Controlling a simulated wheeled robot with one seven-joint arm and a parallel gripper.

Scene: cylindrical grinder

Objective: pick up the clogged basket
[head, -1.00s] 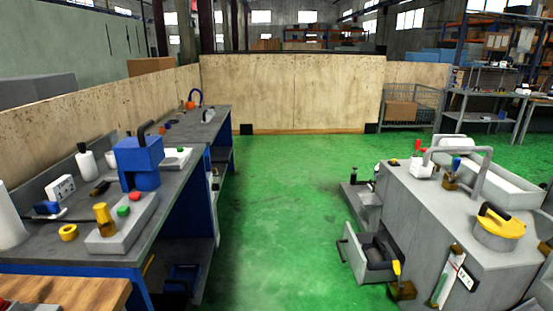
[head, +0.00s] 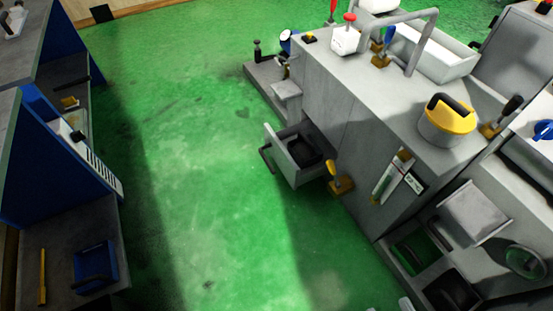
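A grey drawer (head: 290,169) is pulled out from the side of the grinder, low above the green floor, with a dark handle on its front. A dark basket-like thing (head: 303,151) sits inside it; its contents are too small and shaded to make out, so I cannot tell if it is clogged. Another dark open container (head: 452,291) sits low at the bottom right, partly cut by the frame edge. My gripper is not in view.
The grinder (head: 360,115) fills the right side, with a yellow-lidded pot (head: 447,120) and a bent pipe on top. A yellow-brown valve (head: 340,183) sticks out beside the drawer. A blue tray (head: 95,268) rests on the left bench's lower shelf. Green floor (head: 210,170) between them is clear.

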